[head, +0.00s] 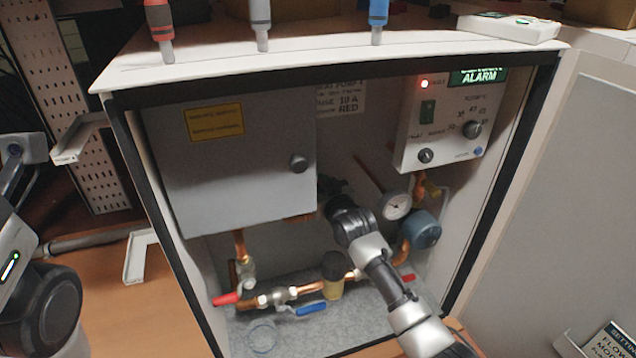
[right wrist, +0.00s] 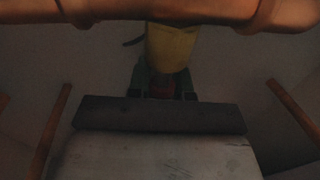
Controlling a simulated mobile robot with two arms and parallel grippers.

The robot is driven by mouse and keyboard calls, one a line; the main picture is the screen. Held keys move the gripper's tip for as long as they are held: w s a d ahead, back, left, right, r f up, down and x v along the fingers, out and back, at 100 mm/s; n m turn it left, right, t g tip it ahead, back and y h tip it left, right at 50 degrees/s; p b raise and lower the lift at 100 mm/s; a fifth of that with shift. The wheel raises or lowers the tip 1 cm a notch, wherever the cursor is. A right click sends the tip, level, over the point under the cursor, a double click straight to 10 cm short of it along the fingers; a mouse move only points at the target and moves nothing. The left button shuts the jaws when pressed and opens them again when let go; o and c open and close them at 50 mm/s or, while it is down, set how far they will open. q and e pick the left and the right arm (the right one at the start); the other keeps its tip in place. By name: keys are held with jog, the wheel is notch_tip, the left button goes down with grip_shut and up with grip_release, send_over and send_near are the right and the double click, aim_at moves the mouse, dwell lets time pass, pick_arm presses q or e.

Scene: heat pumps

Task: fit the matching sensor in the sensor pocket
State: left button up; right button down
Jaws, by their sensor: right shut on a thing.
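Three sensors with grey tips stand at the cabinet's top edge in the head view: a red one (head: 158,22), a grey one (head: 260,20) and a blue one (head: 377,14). My right arm reaches into the open cabinet. Its gripper (head: 332,192) is dark and partly hidden behind my wrist. In the right wrist view, the gripper (right wrist: 163,88) is shut on a small dark red piece (right wrist: 162,86) between greenish fingertips. A yellow body (right wrist: 172,47) shows just beyond; I cannot tell whether it is joined to the piece. The sensor pocket is not clearly made out. My left gripper is out of view.
The grey box door (head: 235,165) fills the cabinet's upper left. A control panel (head: 440,125) with a red lamp and "ALARM" display, a dial gauge (head: 397,205), copper pipes with a red lever (head: 226,299) and a blue lever (head: 311,309) crowd around my right arm.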

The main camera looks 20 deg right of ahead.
jog(key=shift+f, duration=0.65)
jog(key=shift+f, duration=0.15)
dwell(0.6)
jog(key=shift+f, duration=0.1)
jog(key=c, duration=1.2)
grip_release()
jog(key=o, duration=0.5)
jog(key=shift+o, duration=0.2)
jog(key=shift+s, duration=0.1)
